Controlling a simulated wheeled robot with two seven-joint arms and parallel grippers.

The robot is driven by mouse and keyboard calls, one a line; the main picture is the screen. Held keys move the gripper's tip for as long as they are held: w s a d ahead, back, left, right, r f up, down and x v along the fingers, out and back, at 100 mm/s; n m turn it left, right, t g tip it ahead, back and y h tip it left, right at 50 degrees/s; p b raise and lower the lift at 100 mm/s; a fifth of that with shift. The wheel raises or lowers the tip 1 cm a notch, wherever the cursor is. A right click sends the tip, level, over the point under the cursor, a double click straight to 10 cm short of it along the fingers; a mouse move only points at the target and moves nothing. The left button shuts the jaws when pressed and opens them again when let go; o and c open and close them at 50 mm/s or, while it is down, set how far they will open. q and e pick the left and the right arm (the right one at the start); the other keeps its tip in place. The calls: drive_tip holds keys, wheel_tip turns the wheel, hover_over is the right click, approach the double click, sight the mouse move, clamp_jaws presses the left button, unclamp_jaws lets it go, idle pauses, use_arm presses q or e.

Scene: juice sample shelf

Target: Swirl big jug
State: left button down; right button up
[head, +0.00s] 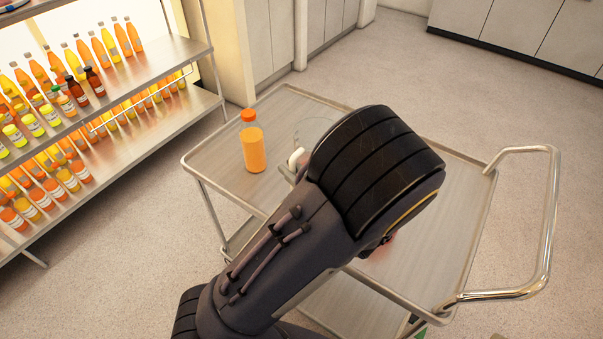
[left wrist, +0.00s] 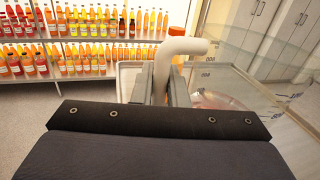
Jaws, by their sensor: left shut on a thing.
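The big jug (head: 314,128) is clear, with a white handle (head: 295,157). In the head view my left arm hides most of it. In the left wrist view the clear jug wall (left wrist: 240,77) fills the right side, with reddish liquid (left wrist: 211,99) low inside. My left gripper (left wrist: 165,80) is shut on the white handle (left wrist: 186,46), one finger on each side. Whether the jug touches the cart top is hidden. My right gripper is in neither view.
A metal cart (head: 213,158) with a chrome push handle (head: 548,225) lies under my arm. An orange juice bottle (head: 253,150) stands on it, left of the jug. A shelf (head: 150,140) full of juice bottles is at the left. The cart's back right is clear.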

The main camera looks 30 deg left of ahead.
use_arm(q)
drive_tip(key=s+r+p, duration=0.5)
drive_tip(key=s+r, duration=0.3)
drive_tip(key=shift+s+d+r+p, duration=0.15)
drive_tip(key=shift+d+r+p, duration=0.1)
drive_tip(key=shift+p, duration=0.15)
